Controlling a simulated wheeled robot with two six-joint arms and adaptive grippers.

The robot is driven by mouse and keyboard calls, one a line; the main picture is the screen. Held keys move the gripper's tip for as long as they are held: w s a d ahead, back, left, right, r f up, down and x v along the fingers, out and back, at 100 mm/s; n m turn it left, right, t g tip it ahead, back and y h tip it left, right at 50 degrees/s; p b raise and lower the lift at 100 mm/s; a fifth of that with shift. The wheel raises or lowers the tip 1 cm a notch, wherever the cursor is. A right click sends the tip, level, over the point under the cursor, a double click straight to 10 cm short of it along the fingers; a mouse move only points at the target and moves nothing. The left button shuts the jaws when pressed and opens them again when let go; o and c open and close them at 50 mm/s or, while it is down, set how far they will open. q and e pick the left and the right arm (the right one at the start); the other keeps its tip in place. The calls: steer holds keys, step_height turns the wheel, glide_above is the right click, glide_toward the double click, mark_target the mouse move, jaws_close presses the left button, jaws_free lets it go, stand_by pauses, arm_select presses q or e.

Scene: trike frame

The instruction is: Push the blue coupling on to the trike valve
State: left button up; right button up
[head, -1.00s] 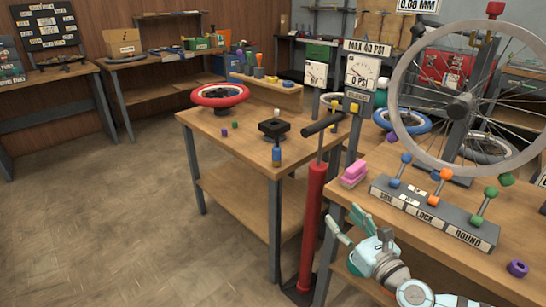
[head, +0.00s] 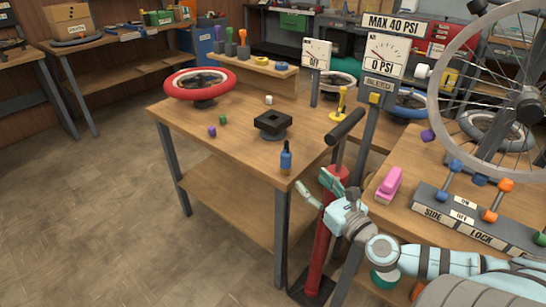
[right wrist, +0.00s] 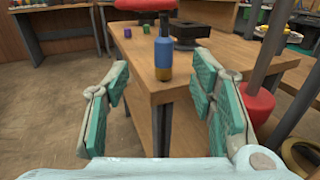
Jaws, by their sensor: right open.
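The blue coupling (head: 286,161) stands upright at the front corner of the middle wooden table (head: 228,133). In the right wrist view the coupling (right wrist: 163,55) has a dark narrow top, a blue body and a brass-coloured lower end. My right gripper (head: 314,181) is open and empty, to the right of the coupling and apart from it. In the right wrist view the gripper (right wrist: 162,84) has its fingers spread, with the coupling ahead between them. A red-tyred wheel (head: 200,84) lies on the table's far left; I cannot make out its valve. My left gripper is out of view.
A red pump (head: 323,240) with a black handle (head: 345,127) stands just beside my right gripper. A black square block (head: 273,124) and small cubes lie on the table. A pink block (head: 389,184) and a lever board (head: 455,218) occupy the right bench.

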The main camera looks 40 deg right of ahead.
steer(key=b, duration=0.4)
glide_toward(288, 151)
steer(key=w, duration=0.8)
steer(key=w+d, duration=0.1)
steer(key=w, duration=0.1)
steer(key=shift+w+b, duration=0.3)
steer(key=shift+b, duration=0.05)
steer(key=shift+w, duration=0.25)
steer(key=shift+s+r, duration=0.1)
steer(key=shift+c, duration=0.2)
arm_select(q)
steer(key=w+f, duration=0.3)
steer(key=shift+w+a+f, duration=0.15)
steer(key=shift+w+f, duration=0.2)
arm_select(e)
jaws_close()
